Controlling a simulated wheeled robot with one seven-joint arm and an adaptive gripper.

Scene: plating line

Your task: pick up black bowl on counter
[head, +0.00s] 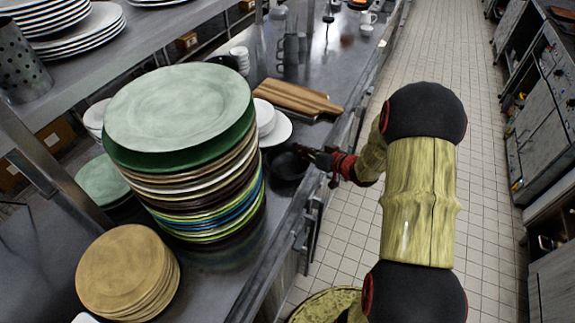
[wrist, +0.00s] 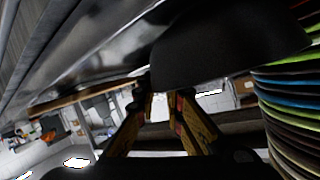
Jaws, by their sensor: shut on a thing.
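The black bowl (head: 284,167) is at the counter's (head: 238,262) right edge, just right of the tall plate stack (head: 180,110). My gripper (head: 318,158) reaches it from the right and is shut on its near rim. In the wrist view the bowl (wrist: 225,50) is a large dark shape above the fingertips of my gripper (wrist: 163,98). The exact contact at the rim is small and dark. I cannot tell whether the bowl rests on the counter or is slightly raised.
The plate stack's coloured rims (wrist: 290,110) stand close beside the bowl in the wrist view. Wooden boards (head: 298,97) and white dishes (head: 275,128) lie behind it. Tan plates (head: 125,270) sit at the front left. The tiled aisle (head: 480,200) at right is open.

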